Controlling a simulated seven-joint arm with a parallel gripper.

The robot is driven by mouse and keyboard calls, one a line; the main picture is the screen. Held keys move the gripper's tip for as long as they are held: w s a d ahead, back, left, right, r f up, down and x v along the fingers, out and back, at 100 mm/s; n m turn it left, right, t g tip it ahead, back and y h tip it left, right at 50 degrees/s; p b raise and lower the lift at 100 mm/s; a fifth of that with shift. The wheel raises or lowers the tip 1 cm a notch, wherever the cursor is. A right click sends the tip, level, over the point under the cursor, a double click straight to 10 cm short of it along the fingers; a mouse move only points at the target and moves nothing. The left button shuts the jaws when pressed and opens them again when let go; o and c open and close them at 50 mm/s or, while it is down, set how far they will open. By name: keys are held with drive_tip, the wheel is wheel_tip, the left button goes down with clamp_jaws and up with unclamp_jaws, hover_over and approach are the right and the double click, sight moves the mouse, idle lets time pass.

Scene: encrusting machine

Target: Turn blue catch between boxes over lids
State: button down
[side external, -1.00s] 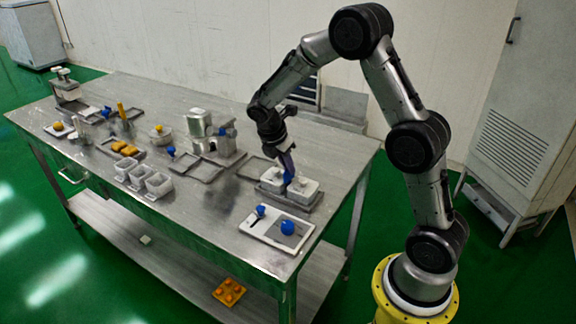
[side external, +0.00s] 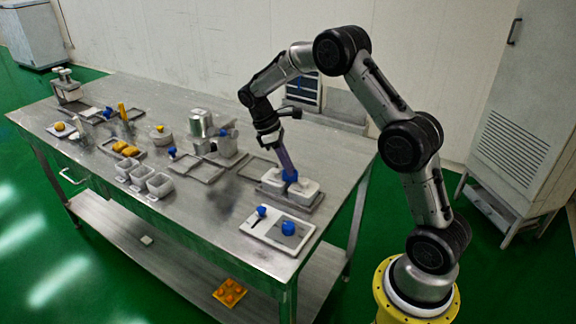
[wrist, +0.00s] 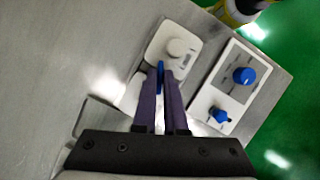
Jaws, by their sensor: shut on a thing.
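Two white lidded boxes sit side by side in a grey tray (side external: 266,197) near the table's right end. The nearer box in the wrist view (wrist: 172,52) has a round knob on its lid. The blue catch (side external: 290,176) is between the boxes; in the wrist view a thin blue strip of it (wrist: 160,68) shows between the fingertips. My gripper (side external: 288,172) reaches down at a tilt from the upper left and is shut on the catch. The fingers hide most of the catch and part of the other box, so I cannot tell its exact angle.
A white panel (side external: 262,238) with a blue round knob (side external: 288,228) and a blue switch (side external: 262,211) lies at the front right edge. White cups (side external: 160,184), an empty tray (side external: 197,173) and a grey machine (side external: 222,147) stand to the left.

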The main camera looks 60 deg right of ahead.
drive_tip(key=m+y, duration=0.1)
drive_tip(key=m, duration=0.1)
drive_tip(key=m+y, duration=0.1)
drive_tip(key=m, duration=0.1)
drive_tip(key=shift+w+d+r+m, duration=0.1)
drive_tip(key=shift+d+r+m, duration=0.05)
drive_tip(key=shift+m, duration=0.25)
idle(0.4)
drive_tip(key=c, duration=1)
unclamp_jaws()
drive_tip(key=shift+o, duration=0.2)
drive_tip(key=v, duration=1.3)
drive_tip(key=shift+w+r, duration=0.25)
drive_tip(key=shift+r, duration=0.05)
